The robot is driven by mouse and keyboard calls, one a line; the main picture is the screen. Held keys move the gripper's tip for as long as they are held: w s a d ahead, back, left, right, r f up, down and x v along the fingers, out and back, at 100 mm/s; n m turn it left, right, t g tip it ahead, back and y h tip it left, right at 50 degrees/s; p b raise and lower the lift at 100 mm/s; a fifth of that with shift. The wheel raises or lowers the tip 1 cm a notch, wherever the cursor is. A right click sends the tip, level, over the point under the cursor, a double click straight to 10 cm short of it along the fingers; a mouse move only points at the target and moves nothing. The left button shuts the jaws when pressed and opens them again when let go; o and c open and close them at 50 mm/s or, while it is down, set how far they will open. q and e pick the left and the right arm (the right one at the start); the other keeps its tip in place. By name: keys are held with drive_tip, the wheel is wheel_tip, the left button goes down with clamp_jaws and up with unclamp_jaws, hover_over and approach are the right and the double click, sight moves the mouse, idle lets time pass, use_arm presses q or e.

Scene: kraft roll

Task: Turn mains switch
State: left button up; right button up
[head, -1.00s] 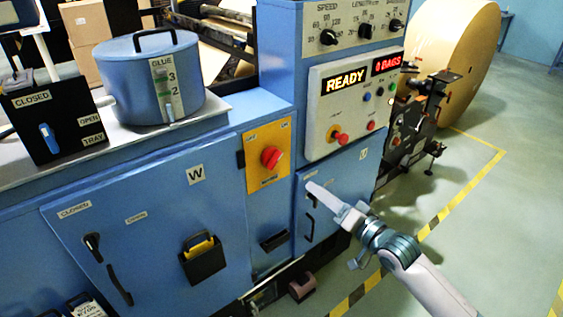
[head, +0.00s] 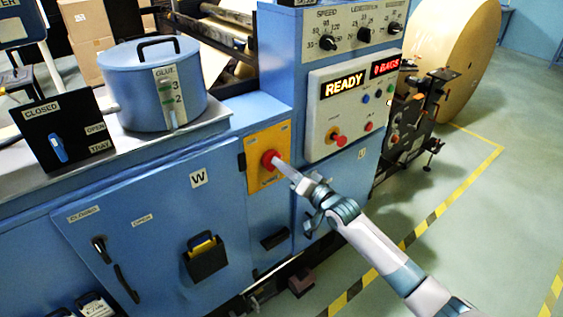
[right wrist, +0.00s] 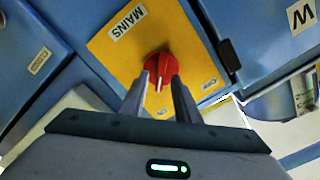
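The mains switch is a red rotary knob (head: 268,160) on a yellow panel (head: 254,182) on the blue machine's front. In the right wrist view the knob (right wrist: 162,70) sits below the MAINS label, with a white mark on its grip. My right gripper (head: 279,163) reaches the knob from the right. Its fingers (right wrist: 161,84) stand apart, one on each side of the knob's grip, and partly hide it. I see no clear sign that they press on it. My left gripper is not in view.
A control panel (head: 318,142) with a lit READY display and a red button is right of the switch. A blue glue pot (head: 137,98) stands on the ledge at left. A cabinet door marked W (head: 160,230) is left and below. Clear floor lies at right.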

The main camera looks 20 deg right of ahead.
drive_tip(key=shift+w+a, duration=0.25)
drive_tip(key=shift+w, duration=0.4)
clamp_jaws()
drive_tip(key=shift+n, duration=0.4)
drive_tip(key=shift+s+a+n+b, duration=0.1)
drive_tip(key=shift+a+n+b, duration=0.05)
drive_tip(key=shift+n, duration=2.7)
drive_tip(key=shift+s+a+n+b, duration=0.1)
drive_tip(key=shift+a+n, duration=0.1)
drive_tip(key=shift+n, duration=2.7)
drive_tip(key=shift+a+n+b, duration=0.15)
drive_tip(key=shift+n, duration=2.7)
